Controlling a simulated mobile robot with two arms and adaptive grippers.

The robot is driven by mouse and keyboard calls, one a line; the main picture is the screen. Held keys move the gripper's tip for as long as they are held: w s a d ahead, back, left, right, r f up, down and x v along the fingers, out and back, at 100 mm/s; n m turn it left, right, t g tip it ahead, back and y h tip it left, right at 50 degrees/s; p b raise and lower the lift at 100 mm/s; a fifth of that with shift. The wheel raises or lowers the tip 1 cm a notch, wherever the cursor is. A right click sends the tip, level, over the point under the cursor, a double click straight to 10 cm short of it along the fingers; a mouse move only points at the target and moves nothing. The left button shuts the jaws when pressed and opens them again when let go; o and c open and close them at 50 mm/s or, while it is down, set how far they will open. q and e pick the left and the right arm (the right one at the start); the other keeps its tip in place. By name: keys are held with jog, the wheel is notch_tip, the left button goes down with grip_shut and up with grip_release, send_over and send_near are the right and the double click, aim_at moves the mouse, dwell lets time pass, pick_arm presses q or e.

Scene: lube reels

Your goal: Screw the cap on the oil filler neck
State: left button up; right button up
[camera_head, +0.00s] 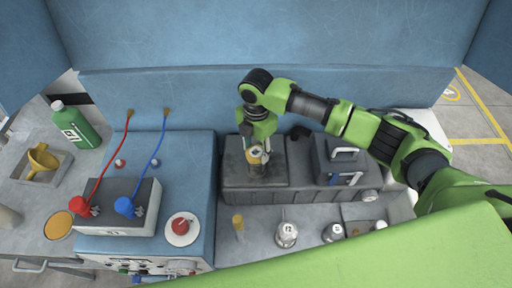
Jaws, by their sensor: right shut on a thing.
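My right gripper (258,151) reaches down from above onto a dark grey tank (235,172) in the middle of the bench. It is shut on a small cap (256,156) with white and yellow on it, which I take to be the filler cap. The cap is low over the tank top, at the place where the filler neck would be. The fingers and cap hide the neck, so I cannot tell whether the cap touches it or is threaded on. My left gripper is not in view.
A dark case with handles (328,152) stands right of the tank. Several small metal fittings, including a silver one (287,234), stand in front. At left are a grey box (118,212) with red and blue hoses, a green bottle (76,130) and a yellow funnel (42,158).

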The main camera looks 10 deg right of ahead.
jog(key=shift+f, duration=0.55)
dwell(0.9)
jog(key=shift+r+m+p, duration=0.2)
jog(key=shift+m+p, duration=0.3)
jog(key=shift+p, duration=0.1)
jog(key=shift+m+p, duration=0.65)
jog(key=shift+m, duration=0.75)
jog(key=shift+f+m, duration=0.2)
jog(key=shift+m, duration=0.5)
